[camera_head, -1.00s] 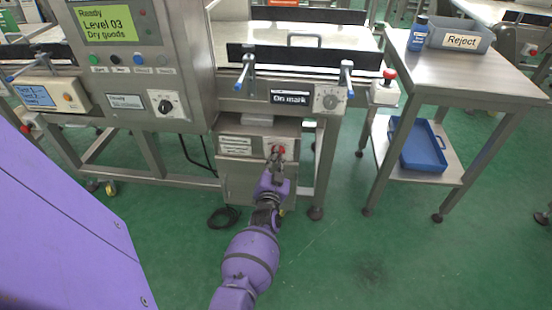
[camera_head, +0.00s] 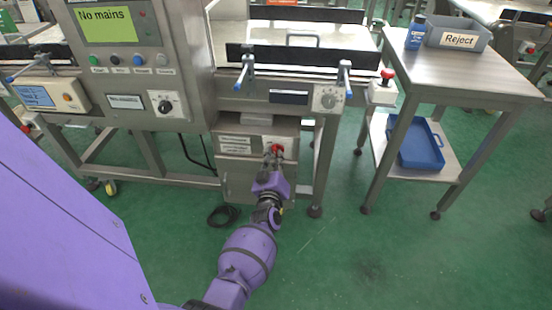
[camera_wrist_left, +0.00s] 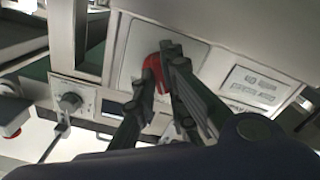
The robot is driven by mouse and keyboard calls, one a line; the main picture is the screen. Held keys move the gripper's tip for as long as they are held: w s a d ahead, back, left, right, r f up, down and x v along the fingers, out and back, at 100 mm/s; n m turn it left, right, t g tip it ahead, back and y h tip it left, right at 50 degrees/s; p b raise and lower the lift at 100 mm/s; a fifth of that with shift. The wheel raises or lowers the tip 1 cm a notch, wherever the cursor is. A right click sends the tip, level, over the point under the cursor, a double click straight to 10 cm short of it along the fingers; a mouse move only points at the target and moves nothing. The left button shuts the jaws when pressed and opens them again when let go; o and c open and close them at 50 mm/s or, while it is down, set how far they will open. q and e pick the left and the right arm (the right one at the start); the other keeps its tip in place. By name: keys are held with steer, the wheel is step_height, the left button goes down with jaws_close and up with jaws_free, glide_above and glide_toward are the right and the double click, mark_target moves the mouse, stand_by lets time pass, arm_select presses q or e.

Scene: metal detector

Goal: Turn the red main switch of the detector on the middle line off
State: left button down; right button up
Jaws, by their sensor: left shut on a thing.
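The red main switch (camera_head: 278,148) is on the front of the grey cabinet (camera_head: 240,180) under the belt, right of two white labels. My left gripper (camera_head: 273,156) reaches it from the front and is shut on its handle. In the left wrist view the red switch (camera_wrist_left: 154,70) shows between the fingers (camera_wrist_left: 158,88) on a pale plate, partly hidden by them. The detector's green display (camera_head: 108,24) reads "No mains". The small display (camera_head: 289,97) under the belt is dark. My right gripper is not in view.
A steel side table (camera_head: 480,75) at the right carries a "Reject" bin (camera_head: 460,40) and a blue bottle (camera_head: 417,35), with a blue tray (camera_head: 420,160) on its lower shelf. A red-topped button (camera_head: 387,76) stands right of the belt. A black cable coil (camera_head: 222,216) lies on the floor.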

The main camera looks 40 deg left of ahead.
arm_select(q)
steer(key=shift+n, duration=1.3)
steer(key=c, duration=1.8)
jaws_free()
steer(key=v, duration=1.2)
steer(key=shift+f, duration=0.1)
